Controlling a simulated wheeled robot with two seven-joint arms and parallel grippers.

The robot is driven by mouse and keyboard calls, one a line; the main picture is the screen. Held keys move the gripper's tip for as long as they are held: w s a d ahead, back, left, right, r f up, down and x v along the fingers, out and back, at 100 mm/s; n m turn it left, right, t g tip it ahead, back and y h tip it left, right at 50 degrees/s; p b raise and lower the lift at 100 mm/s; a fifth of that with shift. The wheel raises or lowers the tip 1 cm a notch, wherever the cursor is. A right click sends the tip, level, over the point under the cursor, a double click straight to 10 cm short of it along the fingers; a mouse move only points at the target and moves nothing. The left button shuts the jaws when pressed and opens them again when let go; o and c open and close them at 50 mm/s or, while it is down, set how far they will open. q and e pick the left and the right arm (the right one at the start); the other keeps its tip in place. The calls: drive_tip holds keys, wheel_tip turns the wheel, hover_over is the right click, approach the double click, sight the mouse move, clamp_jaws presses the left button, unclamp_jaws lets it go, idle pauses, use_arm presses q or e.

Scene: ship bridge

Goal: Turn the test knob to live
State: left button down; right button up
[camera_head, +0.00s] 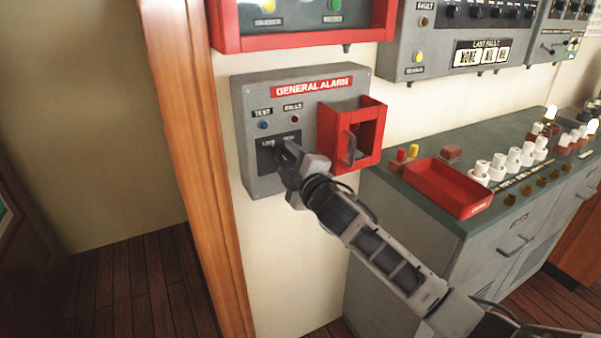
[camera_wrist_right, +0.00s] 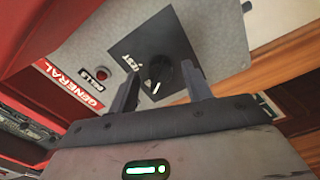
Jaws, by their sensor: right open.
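The grey general alarm box (camera_head: 255,180) hangs on the wall in the head view. Its dark knob plate (camera_head: 265,163) has a LIVE label at the upper left. The test knob (camera_wrist_right: 158,73) is round and black with a white pointer mark, which points down in the right wrist view. A TEST label sits at its upper left there. My right gripper (camera_head: 287,158) is at the plate and hides most of the knob in the head view. In the right wrist view its open fingers (camera_wrist_right: 161,82) stand on either side of the knob; contact is unclear. My left gripper is out of view.
A red guard (camera_head: 371,130) with a handle juts out right of the knob plate. A red panel frame (camera_head: 300,40) is above. A console (camera_head: 420,215) with a red tray (camera_head: 448,188) stands at right. A wooden post (camera_head: 190,150) borders the box's left.

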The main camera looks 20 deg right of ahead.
drive_tip(key=s+d+b, duration=0.1)
drive_tip(key=s+b, duration=0.1)
drive_tip(key=s, duration=1.3)
drive_tip(key=shift+s+d, duration=0.25)
drive_tip(key=shift+s, duration=0.05)
drive_tip(key=s+a+f+m+g, duration=0.2)
drive_tip(key=s+f+m, duration=0.2)
drive_tip(key=f, duration=0.5)
drive_tip(key=s+a+f+m+g, duration=0.3)
drive_tip(key=s+f+m, duration=0.1)
drive_tip(key=s+f, duration=0.4)
drive_tip(key=s+a+f+m+g+y, duration=0.1)
drive_tip(key=s+a+f+m+g, duration=0.1)
drive_tip(key=s+f, duration=0.4)
wheel_tip(320, 180, down, 6)
drive_tip(key=a+m, duration=0.1)
drive_tip(key=m, duration=0.1)
drive_tip(key=shift+s+r+m+g, duration=0.2)
drive_tip(key=shift+m+g, duration=0.2)
